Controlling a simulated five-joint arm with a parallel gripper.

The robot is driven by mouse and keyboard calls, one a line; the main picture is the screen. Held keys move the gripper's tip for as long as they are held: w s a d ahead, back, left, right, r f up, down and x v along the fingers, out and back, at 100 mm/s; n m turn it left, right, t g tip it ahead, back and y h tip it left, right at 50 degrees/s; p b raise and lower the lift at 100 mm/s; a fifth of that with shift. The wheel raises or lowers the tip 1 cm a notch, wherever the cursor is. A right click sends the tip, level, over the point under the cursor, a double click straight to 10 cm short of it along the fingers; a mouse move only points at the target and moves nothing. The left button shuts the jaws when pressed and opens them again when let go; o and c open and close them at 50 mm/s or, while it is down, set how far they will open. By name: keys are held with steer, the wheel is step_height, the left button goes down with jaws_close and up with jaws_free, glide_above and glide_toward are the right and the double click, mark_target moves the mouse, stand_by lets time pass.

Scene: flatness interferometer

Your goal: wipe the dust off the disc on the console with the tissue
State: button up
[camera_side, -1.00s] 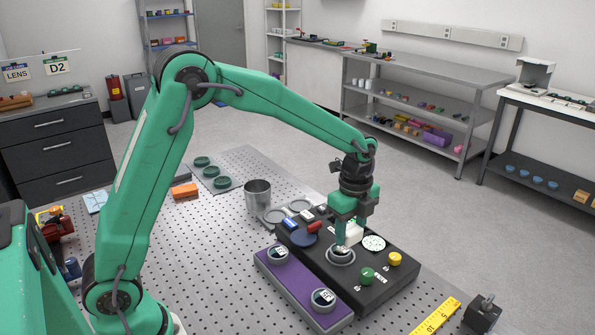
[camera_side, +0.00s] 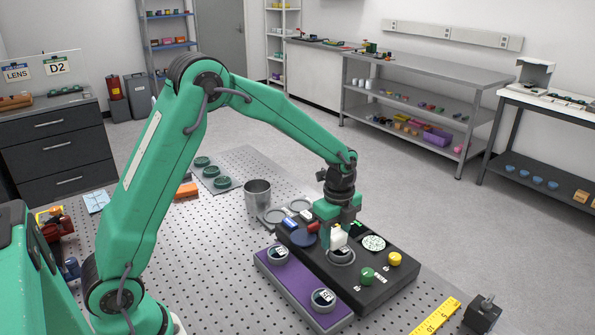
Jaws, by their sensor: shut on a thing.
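My gripper (camera_side: 337,226) points down over the black console (camera_side: 381,292) and is shut on a white tissue (camera_side: 338,239). The tissue is at the back edge of a round disc (camera_side: 342,257) set in a pale ring on the console. The tissue covers part of the disc; I cannot tell whether it touches it. Dust is too small to make out here. Right of the gripper, a round speckled pale window (camera_side: 374,243) is on the console top.
The console carries a green knob (camera_side: 367,275), a yellow knob (camera_side: 395,259) and a dark blue round pad (camera_side: 303,238). A purple tray (camera_side: 297,291) with two labelled round pieces lies along its front left. A metal cup (camera_side: 257,195) stands behind.

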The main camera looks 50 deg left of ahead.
mark_target(347, 255)
steer(key=shift+s+d, duration=0.15)
steer(key=shift+d, duration=2.15)
steer(key=shift+d+r, duration=0.1)
steer(key=shift+d, duration=0.1)
step_height(347, 255, up, 8)
steer(key=shift+s+a, duration=0.1)
